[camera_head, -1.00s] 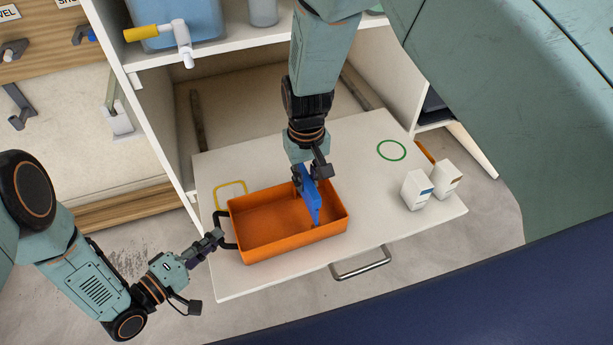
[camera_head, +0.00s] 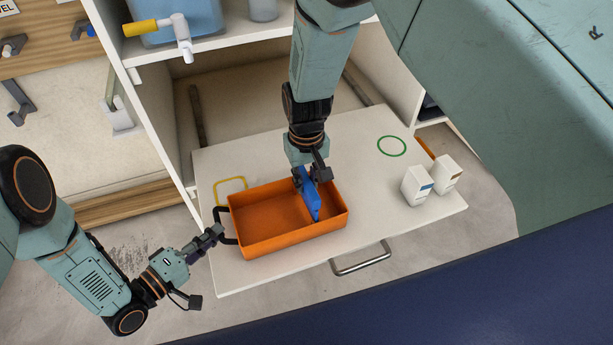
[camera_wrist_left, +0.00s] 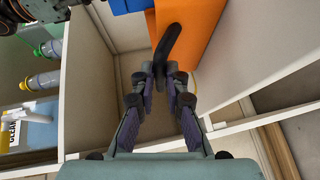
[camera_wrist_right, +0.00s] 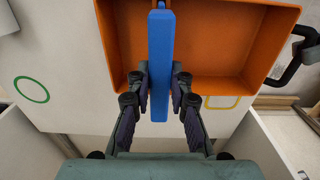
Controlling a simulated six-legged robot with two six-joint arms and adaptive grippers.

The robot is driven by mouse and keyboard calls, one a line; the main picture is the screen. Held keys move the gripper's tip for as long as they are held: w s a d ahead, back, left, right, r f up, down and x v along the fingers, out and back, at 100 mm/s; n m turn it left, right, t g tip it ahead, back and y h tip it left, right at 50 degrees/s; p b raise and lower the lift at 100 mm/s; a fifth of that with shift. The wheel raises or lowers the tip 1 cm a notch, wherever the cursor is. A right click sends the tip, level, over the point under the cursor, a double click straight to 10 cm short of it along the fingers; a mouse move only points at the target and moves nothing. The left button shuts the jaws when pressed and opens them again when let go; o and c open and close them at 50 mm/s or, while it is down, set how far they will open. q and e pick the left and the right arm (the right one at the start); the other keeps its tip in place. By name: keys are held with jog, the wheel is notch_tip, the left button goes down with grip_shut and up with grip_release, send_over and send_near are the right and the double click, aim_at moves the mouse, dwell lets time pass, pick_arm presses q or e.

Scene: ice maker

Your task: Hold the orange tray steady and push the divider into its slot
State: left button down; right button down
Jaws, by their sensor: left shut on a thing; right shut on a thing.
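The orange tray (camera_head: 262,246) lies on the white pull-out board, with a black handle (camera_head: 219,212) on its left side. My left gripper (camera_head: 216,234) is shut on that handle; the left wrist view shows the handle (camera_wrist_left: 172,42) between the fingers. The blue divider (camera_head: 312,200) stands across the tray, right of its middle. My right gripper (camera_head: 309,178) is shut on the divider's upper part from above. In the right wrist view the divider (camera_wrist_right: 159,50) runs between the fingers with tray floor on both sides. Its lower edge and the slot are not clearly visible.
The white board (camera_head: 290,150) has a yellow outline and a green ring (camera_head: 391,146) on it and a metal pull handle (camera_head: 362,260) at its front. Two small white boxes (camera_head: 417,187) stand at the right. A shelf with a blue tank (camera_head: 180,20) is above. The board's middle right is clear.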

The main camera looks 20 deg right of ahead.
jog(key=shift+f, duration=1.9)
jog(key=c, duration=1.1)
grip_release()
jog(key=shift+c, duration=0.2)
jog(key=shift+r, duration=0.1)
notch_tip(320, 180, up, 12)
jog(key=shift+f, duration=0.1)
notch_tip(320, 180, up, 7)
